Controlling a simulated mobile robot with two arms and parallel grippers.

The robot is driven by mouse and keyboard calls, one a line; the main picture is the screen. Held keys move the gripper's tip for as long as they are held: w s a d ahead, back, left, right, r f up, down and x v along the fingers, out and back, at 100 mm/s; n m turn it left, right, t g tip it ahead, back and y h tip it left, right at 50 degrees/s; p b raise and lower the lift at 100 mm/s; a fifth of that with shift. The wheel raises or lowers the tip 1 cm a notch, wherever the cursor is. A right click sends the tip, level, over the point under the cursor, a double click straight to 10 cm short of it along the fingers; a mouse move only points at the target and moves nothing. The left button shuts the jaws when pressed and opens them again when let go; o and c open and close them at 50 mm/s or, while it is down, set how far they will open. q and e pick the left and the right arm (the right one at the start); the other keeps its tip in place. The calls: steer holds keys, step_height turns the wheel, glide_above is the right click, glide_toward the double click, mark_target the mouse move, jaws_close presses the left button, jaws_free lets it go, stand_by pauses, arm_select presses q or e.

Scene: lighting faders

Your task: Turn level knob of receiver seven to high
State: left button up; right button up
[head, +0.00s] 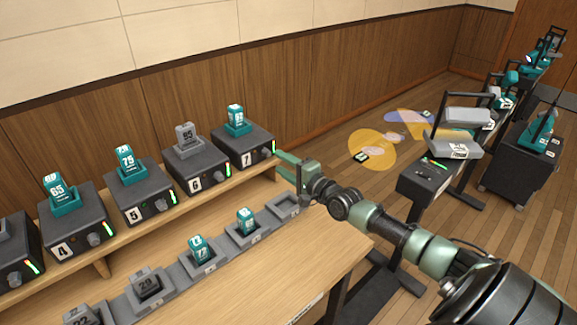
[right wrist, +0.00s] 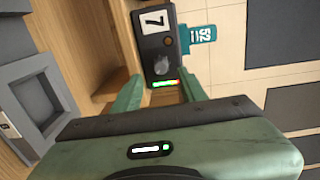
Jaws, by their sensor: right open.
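Receiver seven (head: 243,147) is a dark box with a white 7 label at the right end of the wooden shelf. A teal pack stands in its top (head: 236,120). In the right wrist view receiver seven (right wrist: 153,35) appears turned sideways, with its grey round knob (right wrist: 162,64) and a lit green-to-red level bar beside it. My right gripper (head: 284,167) is open at the right front of receiver seven. In the right wrist view its green fingers (right wrist: 161,92) stand on either side of the receiver's lit end, with nothing between them clearly gripped. My left gripper is not in view.
Receivers six (head: 192,164), five (head: 138,189) and four (head: 76,223) stand to the left on the shelf. A row of grey charging slots (head: 246,234) with some packs lies in front. Bare wooden tabletop (head: 260,275) lies nearer. Lighting stands are at the right.

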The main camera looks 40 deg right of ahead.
steer(key=shift+s+d+r, duration=0.1)
steer(key=shift+s, duration=1.35)
